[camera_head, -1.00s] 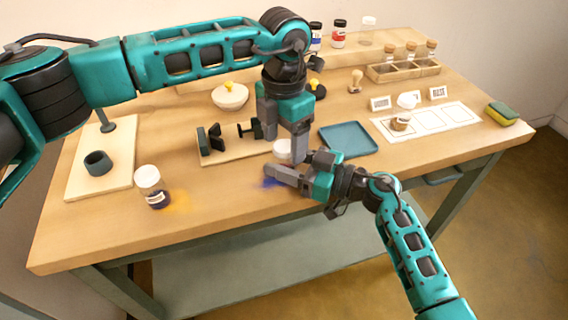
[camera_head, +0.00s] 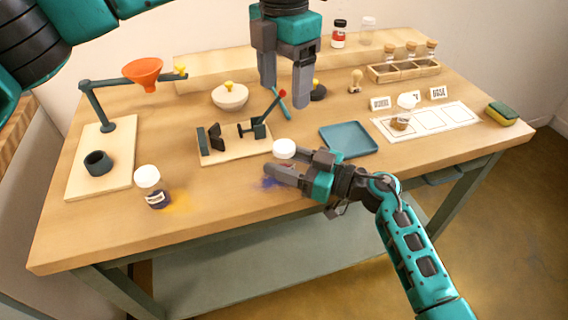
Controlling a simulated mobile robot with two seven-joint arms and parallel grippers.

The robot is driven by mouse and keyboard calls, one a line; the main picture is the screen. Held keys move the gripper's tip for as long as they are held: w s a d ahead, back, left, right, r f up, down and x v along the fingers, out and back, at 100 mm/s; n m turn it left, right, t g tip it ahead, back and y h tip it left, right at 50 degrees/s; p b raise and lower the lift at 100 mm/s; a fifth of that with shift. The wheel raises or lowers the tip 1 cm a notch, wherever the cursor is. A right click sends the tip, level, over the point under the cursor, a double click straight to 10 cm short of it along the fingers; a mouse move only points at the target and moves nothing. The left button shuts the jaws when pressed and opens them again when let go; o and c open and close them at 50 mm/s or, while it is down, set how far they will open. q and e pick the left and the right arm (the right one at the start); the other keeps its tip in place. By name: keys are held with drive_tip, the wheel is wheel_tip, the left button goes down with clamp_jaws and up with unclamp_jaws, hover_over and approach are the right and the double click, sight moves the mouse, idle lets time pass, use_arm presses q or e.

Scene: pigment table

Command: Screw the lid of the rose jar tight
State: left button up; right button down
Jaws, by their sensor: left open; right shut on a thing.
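A jar with a white lid (camera_head: 284,148) stands at my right gripper (camera_head: 286,170), near the middle front of the table. The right gripper is shut on this jar, and its fingers hide most of the body. I cannot read its label or see its contents, so I cannot tell whether it is the rose jar. The lid sits on top and looks level; how tight it is does not show. My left gripper (camera_head: 285,92) is open and empty, pointing down well above the table, behind and above the jar.
A clamp board (camera_head: 228,157) with a red-tipped lever stands left of the jar, and a blue tray (camera_head: 348,140) right of it. Another white-lidded jar (camera_head: 151,187) stands at front left. An orange funnel (camera_head: 144,72) hangs on a stand. Blue powder marks the table.

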drive_tip(key=shift+c, duration=1.7)
unclamp_jaws()
drive_tip(key=shift+d, duration=0.1)
drive_tip(key=v, duration=1.2)
drive_tip(key=shift+s+d+p, duration=0.25)
drive_tip(key=shift+d+p, duration=0.1)
drive_tip(key=shift+p, duration=0.05)
